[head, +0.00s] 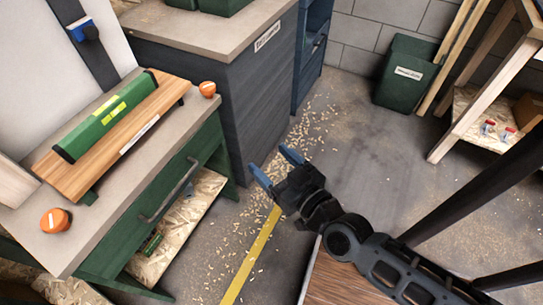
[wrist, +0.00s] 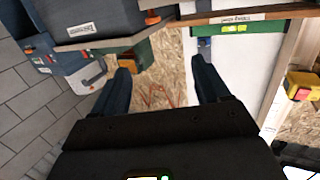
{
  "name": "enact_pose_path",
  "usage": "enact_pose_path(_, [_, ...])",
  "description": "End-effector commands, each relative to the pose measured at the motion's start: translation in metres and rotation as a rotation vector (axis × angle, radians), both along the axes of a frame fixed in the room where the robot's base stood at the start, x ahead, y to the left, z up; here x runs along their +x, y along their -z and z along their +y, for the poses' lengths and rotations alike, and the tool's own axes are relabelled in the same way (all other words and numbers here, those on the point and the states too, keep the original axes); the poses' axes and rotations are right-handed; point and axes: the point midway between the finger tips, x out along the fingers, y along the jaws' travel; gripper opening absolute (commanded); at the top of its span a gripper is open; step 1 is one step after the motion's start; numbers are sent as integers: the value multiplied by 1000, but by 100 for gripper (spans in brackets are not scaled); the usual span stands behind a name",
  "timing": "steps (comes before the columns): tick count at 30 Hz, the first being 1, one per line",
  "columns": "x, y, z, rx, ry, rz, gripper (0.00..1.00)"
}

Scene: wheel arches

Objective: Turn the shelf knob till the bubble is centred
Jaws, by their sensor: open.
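A green spirit level (head: 107,117) with a yellow vial lies along a wooden shelf board (head: 130,133) on the bench top. The bubble is too small to place. One orange knob (head: 207,89) sits at the board's far right end, and another orange knob (head: 56,220) sits near the front left corner of the bench. My gripper (head: 272,165) is in the air right of the bench, apart from both knobs. Its blue-tipped fingers are spread and empty. The wrist view also shows the gripper (wrist: 160,75) open, with a green level-like bar (wrist: 237,28) beyond it.
The green bench (head: 170,175) has a drawer with a bar handle. A dark cabinet (head: 245,100) stands behind it. A green bin (head: 405,72) is by the wall, and a wooden-legged table (head: 490,90) is at right. Chips litter the floor beside a yellow line (head: 250,258).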

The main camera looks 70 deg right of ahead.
Motion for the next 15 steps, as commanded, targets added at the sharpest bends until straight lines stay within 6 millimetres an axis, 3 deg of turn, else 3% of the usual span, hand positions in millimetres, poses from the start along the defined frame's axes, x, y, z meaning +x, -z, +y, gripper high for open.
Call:
enact_pose_path(5, [16, 8, -8, 199, 43, -134, 75])
enact_pose_path(15, [98, 31, -55, 1231, 180, -861, 75])
